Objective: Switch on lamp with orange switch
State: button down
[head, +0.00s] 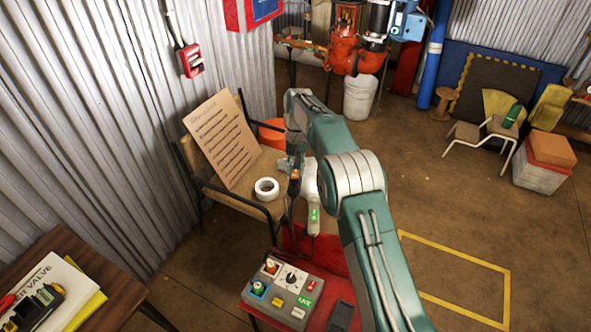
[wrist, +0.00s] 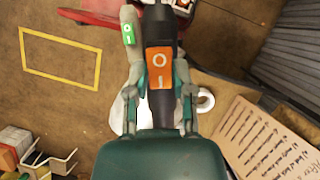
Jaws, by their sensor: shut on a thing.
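The lamp with the orange switch is a dark upright body (wrist: 160,106). Its orange switch (wrist: 160,68), marked O and I, faces the wrist camera. In the head view this switch (head: 295,174) is small, beside my wrist. My gripper (wrist: 158,78) is shut on the dark body, with a finger on each side of the orange switch. A pale grey lamp (head: 314,196) with a green switch (head: 314,214) stands close beside it. The green switch also shows in the wrist view (wrist: 128,34). Whether either lamp is lit cannot be told. My arm hides part of both.
A grey control box (head: 268,293) with several buttons sits on a red surface (head: 327,258) below. A chair (head: 236,201) holds a cardboard sign (head: 221,142) and a white tape roll (head: 266,189). A wooden table (head: 62,245) is at left.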

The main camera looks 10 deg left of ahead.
aim_at(295, 171)
dwell(0.4)
jog(key=shift+c, duration=2.4)
grip_release()
jog(key=shift+f, duration=0.1)
jog(key=shift+a, duration=0.1)
notch_tip(295, 171, up, 10)
jog(key=shift+w, duration=0.15)
